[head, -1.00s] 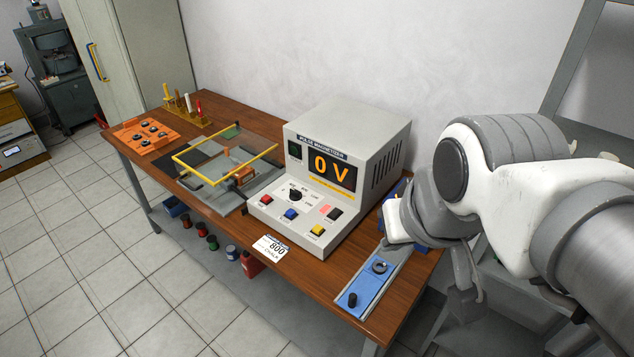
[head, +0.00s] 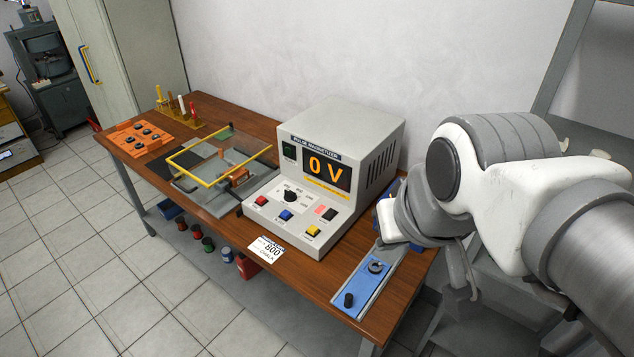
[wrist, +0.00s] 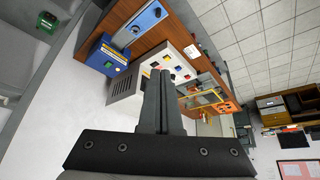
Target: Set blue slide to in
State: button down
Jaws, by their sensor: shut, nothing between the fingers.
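The blue slide (head: 361,286) is a long blue plate on a grey base at the right front of the table. A black knob (head: 348,300) stands at its near end and a grey ring (head: 376,267) sits farther up. Its far end is partly hidden behind my arm in the head view. The slide also shows at the upper left of the wrist view (wrist: 133,28). My gripper (wrist: 160,74) is shut and empty in the wrist view, its fingers pointing towards the grey box and apart from the slide. My arm hides the fingers in the head view.
A grey pulse magnetizer (head: 338,170) reading 0 V stands left of the slide, with coloured buttons in front. A blue box (wrist: 107,56) with a yellow label is beside the slide. A yellow frame (head: 208,182) and an orange board (head: 140,139) lie farther left on the wooden table (head: 311,280).

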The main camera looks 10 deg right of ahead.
jog(key=c, duration=1.4)
grip_release()
jog(key=o, duration=0.7)
jog(key=shift+n+g, duration=0.9)
jog(key=b+x, duration=0.2)
jog(key=x, duration=0.1)
jog(key=s+b+x, duration=0.1)
jog(key=x, duration=0.1)
jog(key=shift+a+f, duration=0.15)
jog(key=shift+f, duration=0.1)
jog(key=n+t+h+b, duration=0.2)
jog(key=n+h+b, duration=1.65)
jog(key=b, duration=0.55)
send_near(352, 296)
jog(key=shift+n+y, duration=0.65)
jog(key=b+x, duration=0.3)
jog(key=x, duration=0.9)
jog(key=shift+w+d, duration=0.15)
jog(key=shift+d, duration=0.05)
grip_shut()
